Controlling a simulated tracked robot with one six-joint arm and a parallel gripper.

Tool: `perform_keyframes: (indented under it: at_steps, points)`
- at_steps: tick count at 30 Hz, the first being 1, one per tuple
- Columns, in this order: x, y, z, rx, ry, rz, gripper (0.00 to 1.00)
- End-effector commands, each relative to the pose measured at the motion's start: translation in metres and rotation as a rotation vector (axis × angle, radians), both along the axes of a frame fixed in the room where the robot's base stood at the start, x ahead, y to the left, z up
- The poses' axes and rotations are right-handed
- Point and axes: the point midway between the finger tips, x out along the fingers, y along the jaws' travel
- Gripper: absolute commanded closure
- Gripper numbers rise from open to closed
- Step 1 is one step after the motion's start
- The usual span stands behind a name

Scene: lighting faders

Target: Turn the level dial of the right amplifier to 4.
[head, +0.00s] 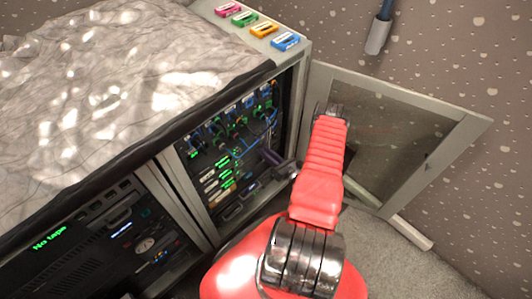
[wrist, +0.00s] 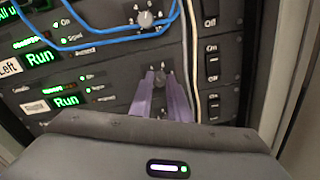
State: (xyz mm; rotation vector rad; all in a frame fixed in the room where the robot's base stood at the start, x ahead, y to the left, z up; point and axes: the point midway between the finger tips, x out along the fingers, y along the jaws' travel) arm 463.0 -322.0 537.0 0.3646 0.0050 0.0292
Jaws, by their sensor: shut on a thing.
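The lower amplifier (wrist: 110,100) shows in the wrist view with a green "Run" display and a label too blurred to read. Its level dial (wrist: 160,78) is a small dark knob with a ring of marks; its pointer setting is too small to tell. My gripper (wrist: 161,88) has its two purple fingers on either side of this dial, shut on it. Above is the amplifier labelled "Left" (wrist: 10,66), with a grey dial (wrist: 146,19). In the head view my gripper (head: 272,156) reaches into the open rack; the dial there is hidden or too small to tell.
Blue cables (wrist: 100,42) cross the upper amplifier, and pale cables (wrist: 190,60) hang just right of the dials. On/off switches (wrist: 211,66) sit farther right. The rack's open door (head: 400,130) stands right of my arm. A crumpled grey sheet (head: 110,80) covers the top.

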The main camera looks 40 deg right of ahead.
Motion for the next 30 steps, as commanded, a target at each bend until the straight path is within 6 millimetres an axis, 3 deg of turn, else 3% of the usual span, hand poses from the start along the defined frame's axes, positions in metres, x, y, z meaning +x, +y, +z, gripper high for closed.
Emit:
perform_keyframes:
  at_steps: [12, 13, 20, 30]
  points:
    - [-0.0003, -0.0012, -0.0006, -0.051, 0.001, -0.003, 1.00]
    - [-0.0003, -0.0011, -0.0005, -0.051, 0.001, -0.003, 0.82]
    - [-0.0002, -0.0006, -0.0003, -0.051, -0.001, -0.002, 0.66]
    - [-0.0024, -0.0007, -0.0003, -0.050, -0.001, -0.002, 0.65]
